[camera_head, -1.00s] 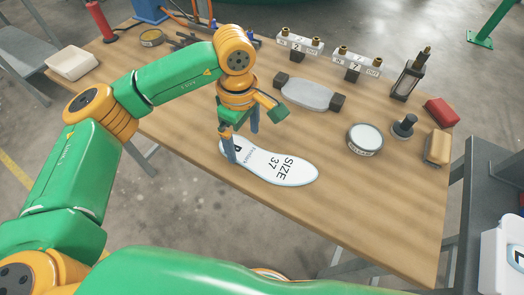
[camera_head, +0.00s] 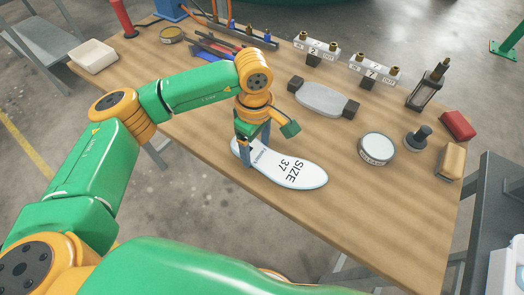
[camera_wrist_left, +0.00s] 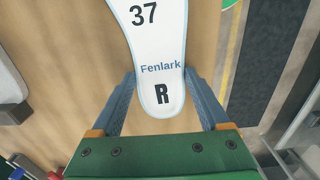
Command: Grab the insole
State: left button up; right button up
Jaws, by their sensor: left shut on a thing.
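The white insole (camera_head: 303,174), marked "SIZE 37", lies over the wooden table's near edge side, its toe end to the right. In the left wrist view the insole (camera_wrist_left: 157,42) shows "Fenlark" and an "R" at its heel. My left gripper (camera_head: 256,150) points down at the heel end. Its two blue-grey fingers stand on either side of the heel, shut on it. Whether the insole touches the tabletop or is slightly raised, I cannot tell. My right gripper is not in view.
On the table (camera_head: 400,215) are a round disc (camera_head: 377,147), a grey oval plate (camera_head: 321,98) between dark blocks, a red block (camera_head: 457,125), a tan block (camera_head: 450,161) and a white tray (camera_head: 93,56). Bare wood lies right of the insole.

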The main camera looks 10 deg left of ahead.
aim_at(273, 156)
pick_arm(q)
notch_tip(273, 156, up, 2)
jog(key=shift+d+r+b, duration=0.1)
jog(key=shift+r+b, duration=0.15)
jog(key=shift+b, duration=0.45)
jog(key=d+r, duration=0.4)
jog(key=shift+w+r, duration=0.15)
jog(key=shift+r, duration=0.2)
jog(key=d+r+p, duration=0.1)
jog(key=d+r, duration=0.4)
jog(key=d, duration=0.4)
jog(key=shift+w+d+r, duration=0.15)
jog(key=shift+w+d, duration=0.05)
jog(key=shift+d, duration=0.2)
